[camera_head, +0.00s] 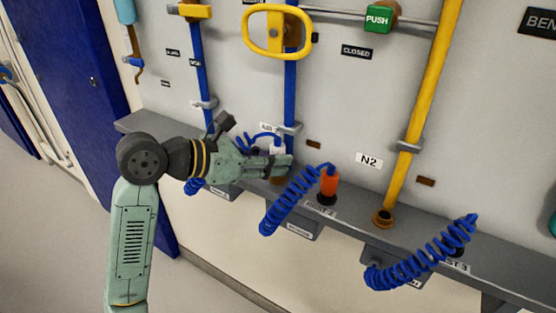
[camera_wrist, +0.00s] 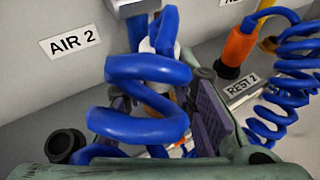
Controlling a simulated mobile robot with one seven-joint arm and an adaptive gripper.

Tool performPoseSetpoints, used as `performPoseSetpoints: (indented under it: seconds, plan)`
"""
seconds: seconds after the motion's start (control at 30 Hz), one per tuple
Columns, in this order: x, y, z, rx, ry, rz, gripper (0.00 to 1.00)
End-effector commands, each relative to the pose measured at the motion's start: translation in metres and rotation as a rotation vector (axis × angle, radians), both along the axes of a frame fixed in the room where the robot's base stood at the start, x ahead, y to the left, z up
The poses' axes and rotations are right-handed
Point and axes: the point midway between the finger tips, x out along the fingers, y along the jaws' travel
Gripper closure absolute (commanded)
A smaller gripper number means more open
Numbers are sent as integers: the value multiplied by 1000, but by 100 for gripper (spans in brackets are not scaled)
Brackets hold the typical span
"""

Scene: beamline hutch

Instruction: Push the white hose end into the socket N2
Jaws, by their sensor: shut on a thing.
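The white hose end (camera_head: 277,150) is between the fingers of my gripper (camera_head: 283,167), at the foot of the blue pipe by the AIR 2 label. In the wrist view, a white patch of the hose end (camera_wrist: 147,45) shows behind its blue coiled hose (camera_wrist: 150,68). My gripper (camera_wrist: 165,112) is shut on it; the coil hides most of the grasp. A brass part shows just below my fingers; I cannot tell whether the hose end is seated there. The N2 socket (camera_head: 382,217), a brass fitting at the yellow pipe's foot, lies right of my gripper, under the N2 label (camera_head: 369,160).
An orange hose end (camera_head: 329,182) stands upright at REST 2, between my gripper and N2; it also shows in the wrist view (camera_wrist: 238,47). Another blue coil (camera_head: 425,258) hangs by REST 3. A yellow valve handle (camera_head: 277,32) is above. The grey ledge (camera_head: 350,212) runs along the wall.

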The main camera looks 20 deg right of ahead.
Motion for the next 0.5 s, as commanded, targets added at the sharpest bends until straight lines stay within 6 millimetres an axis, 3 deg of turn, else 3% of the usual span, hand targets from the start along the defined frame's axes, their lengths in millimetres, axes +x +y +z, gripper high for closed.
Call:
performPoseSetpoints:
  seconds: [0.5]
  plan:
    - [0, 0, 27, 0, -1, 1, 100]
